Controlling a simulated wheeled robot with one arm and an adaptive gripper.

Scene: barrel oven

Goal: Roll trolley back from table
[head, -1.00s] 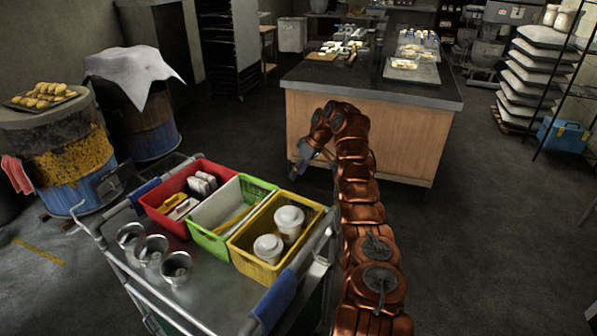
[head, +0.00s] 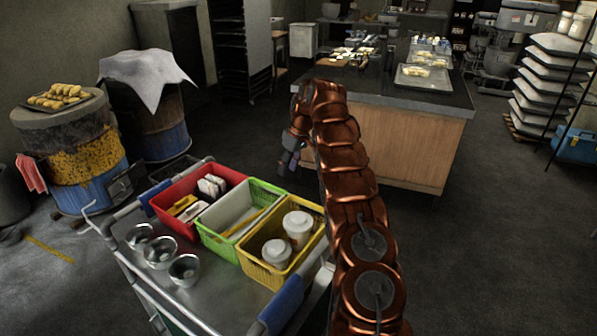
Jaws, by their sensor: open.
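The grey metal trolley (head: 215,304) stands at the lower left in the head view. It carries a red bin (head: 176,217), a green bin (head: 213,241), a yellow bin (head: 262,274) with white lidded tubs, and three metal cups (head: 160,252). Blue grips (head: 282,305) show on its rails. The wooden table (head: 405,142) with a dark top stands beyond it, with floor between them. My gripper (head: 285,168) hangs open and empty past the trolley's far side, in front of the table's left end. My copper arm hides part of the table front.
An oven barrel (head: 75,160) with a bread tray (head: 60,97) on top stands left, beside a second, cloth-covered barrel (head: 155,125). Stacked trays (head: 545,90) and a blue toolbox (head: 575,146) are at right. Floor (head: 490,240) is clear at right.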

